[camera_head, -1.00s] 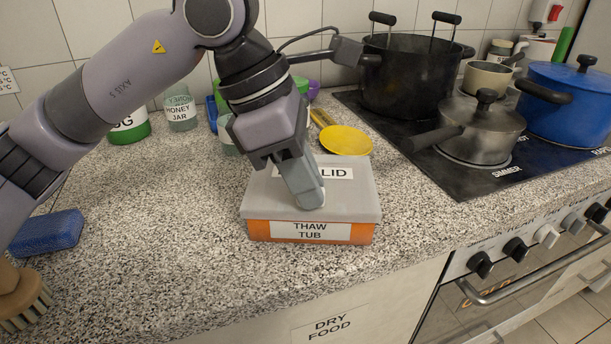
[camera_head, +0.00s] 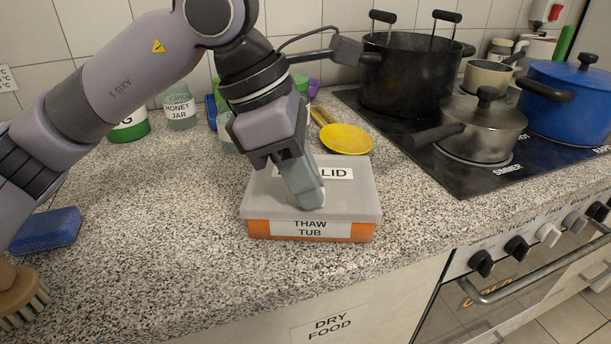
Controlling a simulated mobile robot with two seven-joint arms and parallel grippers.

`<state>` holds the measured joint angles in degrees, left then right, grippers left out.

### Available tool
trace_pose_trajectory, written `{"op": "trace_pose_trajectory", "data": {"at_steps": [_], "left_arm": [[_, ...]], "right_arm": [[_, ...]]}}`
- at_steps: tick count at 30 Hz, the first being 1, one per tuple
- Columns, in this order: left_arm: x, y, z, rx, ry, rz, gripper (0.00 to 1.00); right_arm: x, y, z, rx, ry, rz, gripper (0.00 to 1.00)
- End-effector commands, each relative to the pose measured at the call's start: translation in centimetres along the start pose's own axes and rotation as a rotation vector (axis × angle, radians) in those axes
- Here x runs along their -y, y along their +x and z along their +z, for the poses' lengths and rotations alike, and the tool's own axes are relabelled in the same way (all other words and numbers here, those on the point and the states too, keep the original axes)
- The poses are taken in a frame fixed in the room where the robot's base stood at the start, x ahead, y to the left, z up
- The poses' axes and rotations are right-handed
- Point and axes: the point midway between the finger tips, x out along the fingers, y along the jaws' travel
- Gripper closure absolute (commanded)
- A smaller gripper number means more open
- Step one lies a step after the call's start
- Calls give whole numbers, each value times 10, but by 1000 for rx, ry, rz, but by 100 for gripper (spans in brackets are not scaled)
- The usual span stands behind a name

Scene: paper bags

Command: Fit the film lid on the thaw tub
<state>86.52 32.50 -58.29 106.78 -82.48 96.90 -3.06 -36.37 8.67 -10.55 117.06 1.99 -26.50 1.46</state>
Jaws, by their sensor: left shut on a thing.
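The orange thaw tub (camera_head: 258,229) stands on the counter in the middle of the view, its white label facing me. The grey translucent film lid (camera_head: 355,198) lies on top of the tub and covers it, its own label partly hidden by my gripper. The lid looks level and in line with the tub's edges. My left gripper (camera_head: 310,200) points down onto the lid and is shut on it; its fingertips hide the exact grip. My right gripper is not in view.
A yellow ladle-like utensil (camera_head: 346,139) lies behind the tub. Jars, including a honey jar (camera_head: 180,110), stand at the back left. A blue sponge (camera_head: 47,230) and a brush (camera_head: 22,297) are at the left. Pots, including a grey saucepan (camera_head: 482,130), stand on the hob at right.

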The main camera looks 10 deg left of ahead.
Motion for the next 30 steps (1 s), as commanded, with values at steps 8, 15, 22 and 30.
{"op": "trace_pose_trajectory", "data": {"at_steps": [8, 15, 22, 30], "left_arm": [[0, 0, 0, 0, 0, 0, 100], [0, 0, 0, 0, 0, 0, 58], [0, 0, 0, 0, 0, 0, 54], [0, 0, 0, 0, 0, 0, 29]], "right_arm": [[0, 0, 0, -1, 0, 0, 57], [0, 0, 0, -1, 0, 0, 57], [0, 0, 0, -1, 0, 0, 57], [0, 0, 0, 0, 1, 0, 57]]}}
